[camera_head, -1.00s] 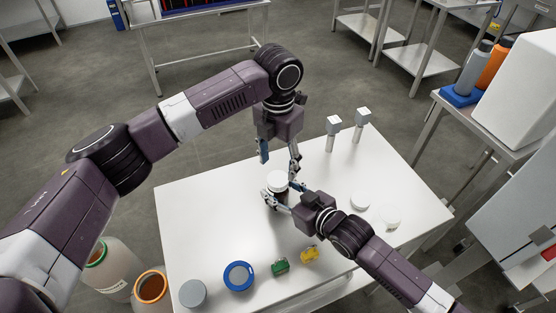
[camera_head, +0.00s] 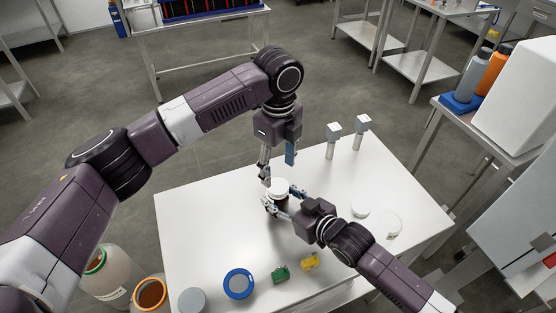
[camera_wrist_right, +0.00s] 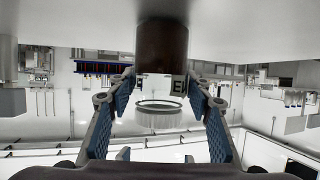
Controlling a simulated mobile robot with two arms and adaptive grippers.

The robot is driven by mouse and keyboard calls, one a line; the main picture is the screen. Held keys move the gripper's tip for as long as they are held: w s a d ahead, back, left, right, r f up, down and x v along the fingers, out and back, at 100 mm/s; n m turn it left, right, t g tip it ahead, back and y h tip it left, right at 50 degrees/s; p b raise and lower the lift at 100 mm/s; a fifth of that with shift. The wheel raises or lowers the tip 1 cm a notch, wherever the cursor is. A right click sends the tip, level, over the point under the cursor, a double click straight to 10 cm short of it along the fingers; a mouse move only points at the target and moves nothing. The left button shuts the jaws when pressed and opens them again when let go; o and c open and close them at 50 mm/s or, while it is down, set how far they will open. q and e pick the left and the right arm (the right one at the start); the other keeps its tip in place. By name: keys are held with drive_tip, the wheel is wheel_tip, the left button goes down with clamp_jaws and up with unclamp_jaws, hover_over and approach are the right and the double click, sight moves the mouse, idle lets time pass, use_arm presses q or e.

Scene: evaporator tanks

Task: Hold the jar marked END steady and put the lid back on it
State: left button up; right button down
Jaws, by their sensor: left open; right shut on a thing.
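My right gripper (camera_head: 282,198) is shut on the jar from the side. My left gripper (camera_head: 277,164) is open, pointing down just above the lid, not closed on it.
Two grey-topped posts (camera_head: 333,129) stand at the back. A blue-rimmed round piece (camera_head: 239,283), a grey disc (camera_head: 192,300), a green block (camera_head: 280,273) and a yellow block (camera_head: 310,261) lie near the front edge.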

sight(278, 185)
use_arm(q)
drive_tip(key=n, duration=0.3)
drive_tip(key=shift+r, duration=0.15)
drive_tip(key=n, duration=0.5)
drive_tip(key=shift+r, duration=0.15)
drive_tip(key=n, duration=0.5)
drive_tip(key=shift+r, duration=0.15)
drive_tip(key=n, duration=0.3)
drive_tip(key=shift+r, duration=0.1)
drive_tip(key=n, duration=0.3)
drive_tip(key=shift+r, duration=0.15)
drive_tip(key=n, duration=0.5)
drive_tip(key=shift+r, duration=0.15)
drive_tip(key=n, duration=0.6)
drive_tip(key=shift+r+n, duration=0.2)
drive_tip(key=shift+n, duration=0.2)
drive_tip(key=shift+f, duration=4.05)
